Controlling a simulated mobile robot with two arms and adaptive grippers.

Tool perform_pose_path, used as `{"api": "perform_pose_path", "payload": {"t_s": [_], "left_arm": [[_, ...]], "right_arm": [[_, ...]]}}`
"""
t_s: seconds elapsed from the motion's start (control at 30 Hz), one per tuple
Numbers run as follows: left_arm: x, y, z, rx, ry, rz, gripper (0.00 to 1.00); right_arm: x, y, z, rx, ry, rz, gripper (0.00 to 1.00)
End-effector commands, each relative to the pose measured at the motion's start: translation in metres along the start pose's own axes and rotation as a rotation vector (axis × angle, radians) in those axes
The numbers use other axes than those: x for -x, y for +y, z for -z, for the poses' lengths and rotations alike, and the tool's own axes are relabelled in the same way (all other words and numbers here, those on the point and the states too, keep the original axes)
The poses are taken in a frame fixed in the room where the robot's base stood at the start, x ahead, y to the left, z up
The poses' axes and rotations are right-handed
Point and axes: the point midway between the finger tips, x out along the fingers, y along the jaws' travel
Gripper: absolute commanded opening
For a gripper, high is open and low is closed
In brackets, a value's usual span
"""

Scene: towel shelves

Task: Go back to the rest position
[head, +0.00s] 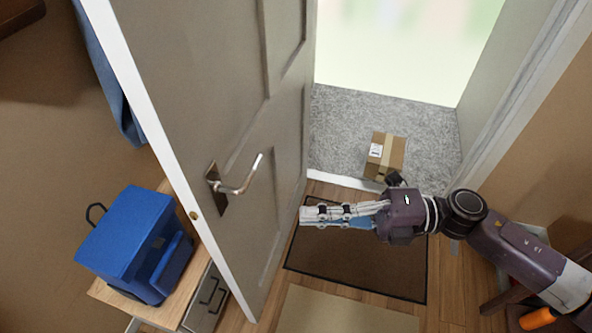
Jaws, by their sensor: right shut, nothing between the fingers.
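My right gripper (312,215) comes in from the right and points left, held above the brown doormat (370,265). Its fingers are shut and hold nothing. The grey door (215,90) stands open to the left of the gripper, with its lever handle (235,185) apart from the fingertips. My left gripper does not show.
A cardboard box (385,155) lies on the grey floor beyond the doorway. A blue bin-like container (135,240) stands on a wooden cabinet (165,315) at lower left. A dark wooden piece of furniture (500,298) and an orange object (537,318) are at lower right.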

Motion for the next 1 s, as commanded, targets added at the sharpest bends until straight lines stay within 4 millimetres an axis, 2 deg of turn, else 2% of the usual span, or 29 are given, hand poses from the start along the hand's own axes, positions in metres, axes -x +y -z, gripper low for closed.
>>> {"api": "perform_pose_path", "payload": {"t_s": [0.17, 0.27, 0.37, 0.47, 0.5, 0.57, 0.6, 0.67, 0.73, 0.87, 0.9, 1.0], "left_arm": [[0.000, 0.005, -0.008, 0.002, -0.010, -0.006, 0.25], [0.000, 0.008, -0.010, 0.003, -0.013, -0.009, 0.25], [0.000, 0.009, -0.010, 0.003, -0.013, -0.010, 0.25], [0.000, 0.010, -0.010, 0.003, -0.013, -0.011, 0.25], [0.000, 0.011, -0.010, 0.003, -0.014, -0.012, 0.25], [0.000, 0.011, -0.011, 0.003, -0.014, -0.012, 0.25], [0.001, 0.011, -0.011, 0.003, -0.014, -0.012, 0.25], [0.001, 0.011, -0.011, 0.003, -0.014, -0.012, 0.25], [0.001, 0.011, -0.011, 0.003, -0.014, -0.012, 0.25], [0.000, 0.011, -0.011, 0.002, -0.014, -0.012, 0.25], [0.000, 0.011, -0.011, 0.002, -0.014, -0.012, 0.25], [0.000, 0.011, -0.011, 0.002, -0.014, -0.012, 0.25]], "right_arm": [[0.001, 0.000, 0.000, -0.001, -0.002, -0.001, 0.00], [0.003, -0.005, -0.013, -0.026, -0.042, -0.014, 0.00], [0.010, -0.020, -0.051, -0.103, -0.163, -0.052, 0.00], [0.031, -0.054, -0.105, -0.234, -0.356, -0.106, 0.00], [0.043, -0.073, -0.126, -0.297, -0.444, -0.126, 0.00], [0.063, -0.106, -0.153, -0.393, -0.572, -0.154, 0.00], [0.077, -0.129, -0.167, -0.456, -0.654, -0.170, 0.00], [0.100, -0.167, -0.182, -0.552, -0.773, -0.188, 0.00], [0.126, -0.214, -0.190, -0.664, -0.904, -0.202, 0.00], [0.168, -0.304, -0.180, -0.869, -1.126, -0.212, 0.00], [0.180, -0.331, -0.171, -0.931, -1.189, -0.211, 0.00], [0.204, -0.397, -0.140, -1.084, -1.338, -0.200, 0.00]]}}
